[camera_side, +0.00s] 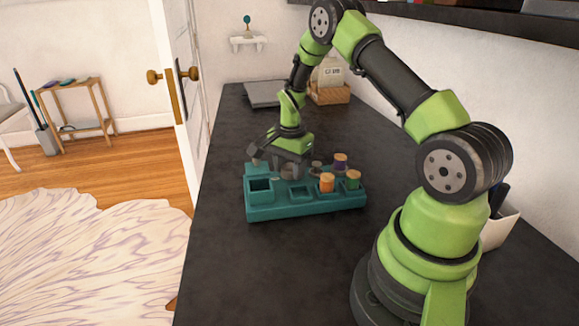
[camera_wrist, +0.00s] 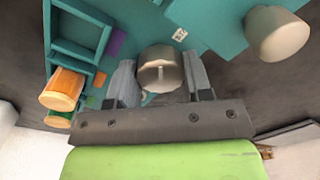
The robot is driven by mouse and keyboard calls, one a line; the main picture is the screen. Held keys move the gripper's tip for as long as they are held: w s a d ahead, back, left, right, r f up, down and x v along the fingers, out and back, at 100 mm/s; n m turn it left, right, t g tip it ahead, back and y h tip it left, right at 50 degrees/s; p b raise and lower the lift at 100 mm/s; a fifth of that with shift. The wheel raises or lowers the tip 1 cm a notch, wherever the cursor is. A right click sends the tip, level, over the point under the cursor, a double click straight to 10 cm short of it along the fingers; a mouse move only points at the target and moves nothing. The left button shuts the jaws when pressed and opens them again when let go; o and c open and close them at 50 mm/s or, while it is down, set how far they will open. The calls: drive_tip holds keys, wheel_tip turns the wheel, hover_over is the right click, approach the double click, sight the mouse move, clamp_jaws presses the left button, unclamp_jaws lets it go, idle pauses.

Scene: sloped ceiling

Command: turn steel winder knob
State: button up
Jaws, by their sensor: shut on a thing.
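The steel winder knob (camera_wrist: 160,69) is a round metal knob with a pale mark on its face. It is mounted on a teal unit (camera_side: 305,208) standing on the dark counter. My gripper (camera_wrist: 160,80) is shut on the knob, with one finger on each side of it. In the side view my gripper (camera_side: 289,168) reaches down over the back of the unit, and the knob (camera_side: 290,171) is partly hidden there.
Orange (camera_side: 326,182), green (camera_side: 352,179) and purple (camera_side: 340,160) spools stand on the unit's right side. A pale rounded piece (camera_wrist: 277,33) sits right of the knob in the wrist view. The counter's left side is clear.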

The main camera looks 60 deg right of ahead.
drive_tip(key=n, duration=0.4)
drive_tip(key=shift+n, duration=0.3)
drive_tip(key=n, duration=0.4)
drive_tip(key=shift+n, duration=0.3)
drive_tip(key=n, duration=0.4)
drive_tip(key=shift+n, duration=0.3)
drive_tip(key=n, duration=0.4)
drive_tip(key=shift+d+n, duration=0.1)
drive_tip(key=shift+n, duration=0.5)
drive_tip(key=o, duration=0.9)
drive_tip(key=shift+o, duration=0.2)
drive_tip(key=shift+r, duration=0.1)
